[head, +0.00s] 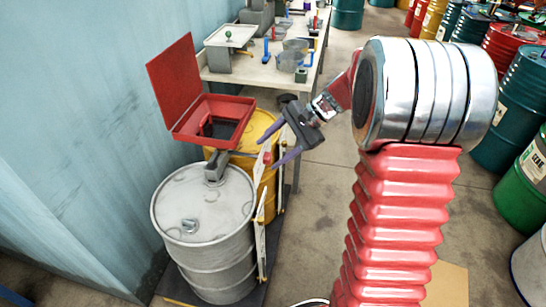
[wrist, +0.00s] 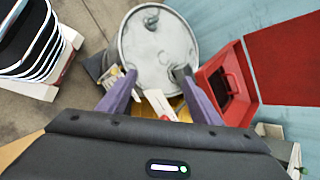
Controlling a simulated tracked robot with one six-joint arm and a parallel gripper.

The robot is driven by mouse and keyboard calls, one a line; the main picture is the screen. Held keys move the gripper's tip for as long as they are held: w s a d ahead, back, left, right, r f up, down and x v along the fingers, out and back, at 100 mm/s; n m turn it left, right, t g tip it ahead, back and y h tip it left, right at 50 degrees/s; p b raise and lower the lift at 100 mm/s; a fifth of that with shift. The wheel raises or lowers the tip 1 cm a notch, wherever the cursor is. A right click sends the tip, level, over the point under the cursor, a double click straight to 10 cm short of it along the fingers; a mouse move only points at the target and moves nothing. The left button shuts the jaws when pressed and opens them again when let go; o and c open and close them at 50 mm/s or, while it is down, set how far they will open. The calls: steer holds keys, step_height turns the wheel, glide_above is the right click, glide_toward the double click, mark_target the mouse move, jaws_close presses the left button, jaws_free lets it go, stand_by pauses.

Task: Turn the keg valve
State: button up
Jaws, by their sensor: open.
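A pale grey drum (head: 205,205) stands upright near the wall, with a small fitting (head: 189,225) on its lid. A yellow drum (head: 262,130) stands behind it, partly hidden. My gripper (head: 268,151) is open, its purple fingers pointing left, beside the yellow drum. A white upright piece with a small red part (head: 267,158) shows near the fingertips. In the wrist view, my gripper (wrist: 158,80) is open and empty; the white piece (wrist: 156,102) with a red spot shows between the fingers, apparently beyond them. The grey drum lid (wrist: 158,50) lies farther on. I cannot tell which part is the keg valve.
An open red case (head: 212,112) sits over the yellow drum, its lid raised against the blue wall. A grey block (head: 215,166) is at the grey drum's rim. A cluttered workbench (head: 262,72) stands behind.

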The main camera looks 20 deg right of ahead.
steer(key=w+d+f+m+t+y, duration=0.2)
steer(key=w+d+f+m, duration=0.2)
steer(key=w+d+f, duration=0.25)
steer(key=m+t+y, duration=0.1)
steer(key=m+t, duration=0.2)
steer(key=m, duration=0.3)
glide_toward(271, 159)
steer(key=v, duration=0.5)
steer(key=shift+f, duration=0.2)
steer(key=shift+n, duration=0.3)
steer(key=x, duration=1.3)
steer(key=shift+w+a, duration=0.3)
steer(key=shift+a, duration=0.05)
steer(key=shift+c, duration=0.6)
